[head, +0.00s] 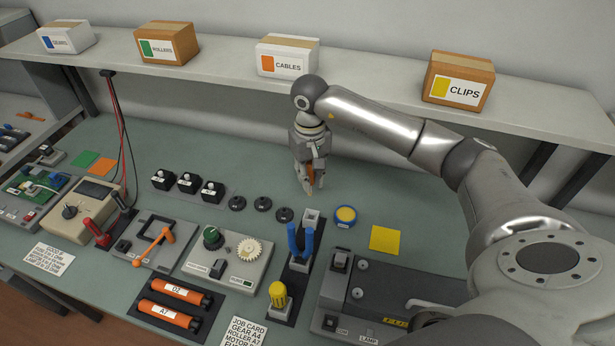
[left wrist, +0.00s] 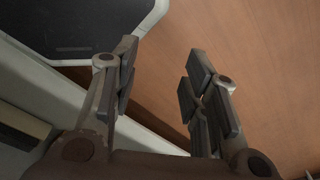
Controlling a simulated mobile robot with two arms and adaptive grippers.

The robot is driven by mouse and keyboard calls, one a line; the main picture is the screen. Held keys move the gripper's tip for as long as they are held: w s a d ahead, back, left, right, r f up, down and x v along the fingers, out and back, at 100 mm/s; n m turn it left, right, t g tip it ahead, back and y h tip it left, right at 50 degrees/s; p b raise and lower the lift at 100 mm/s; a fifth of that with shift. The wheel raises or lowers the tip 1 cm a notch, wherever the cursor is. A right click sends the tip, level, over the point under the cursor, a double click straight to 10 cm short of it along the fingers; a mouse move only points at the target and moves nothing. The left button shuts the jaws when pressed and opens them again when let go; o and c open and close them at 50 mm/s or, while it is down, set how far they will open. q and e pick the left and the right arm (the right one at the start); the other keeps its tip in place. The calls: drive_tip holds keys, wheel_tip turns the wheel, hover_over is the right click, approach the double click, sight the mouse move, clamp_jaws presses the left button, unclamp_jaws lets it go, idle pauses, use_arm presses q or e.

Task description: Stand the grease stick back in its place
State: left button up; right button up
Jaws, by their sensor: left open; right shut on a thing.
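My right gripper (head: 309,189) is shut on a narrow orange thing (head: 311,174), apparently the grease stick. The fingers point down and hide most of it; I cannot tell whether its lower end touches the bench. A dark tool stand (head: 297,264) is nearer the front, below the gripper in the picture. It holds blue-handled pliers (head: 302,243) and a yellow-handled tool (head: 278,294), with a grey block (head: 311,217) at its far end. My left gripper (left wrist: 160,82) is open and empty in the left wrist view, above a wood-coloured floor.
A blue-and-yellow round tin (head: 345,215) and a yellow pad (head: 385,238) lie right of the stand. Black discs (head: 263,204) lie to its left. A grey machine (head: 375,295) fills the front right. A shelf with boxes (head: 287,57) runs behind.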

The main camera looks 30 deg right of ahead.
sight(311, 193)
drive_tip(key=shift+a+f, duration=0.1)
drive_tip(key=shift+f, duration=0.15)
drive_tip(key=shift+s+f, duration=0.2)
drive_tip(key=shift+s, duration=0.05)
wheel_tip(311, 193, down, 5)
drive_tip(key=shift+r+b, duration=0.1)
drive_tip(key=shift+b, duration=1.05)
use_arm(q)
drive_tip(key=shift+s+a+f, duration=0.15)
drive_tip(key=shift+s+f, duration=0.05)
drive_tip(key=shift+f, duration=0.4)
drive_tip(key=shift+s+a+f, duration=0.1)
drive_tip(key=shift+s+f, duration=0.05)
drive_tip(key=shift+f, duration=0.4)
use_arm(e)
drive_tip(key=shift+s, duration=0.1)
use_arm(q)
drive_tip(key=shift+f+b, duration=0.4)
drive_tip(key=shift+a, duration=0.1)
drive_tip(key=shift+f, duration=0.15)
use_arm(e)
drive_tip(key=shift+f, duration=0.25)
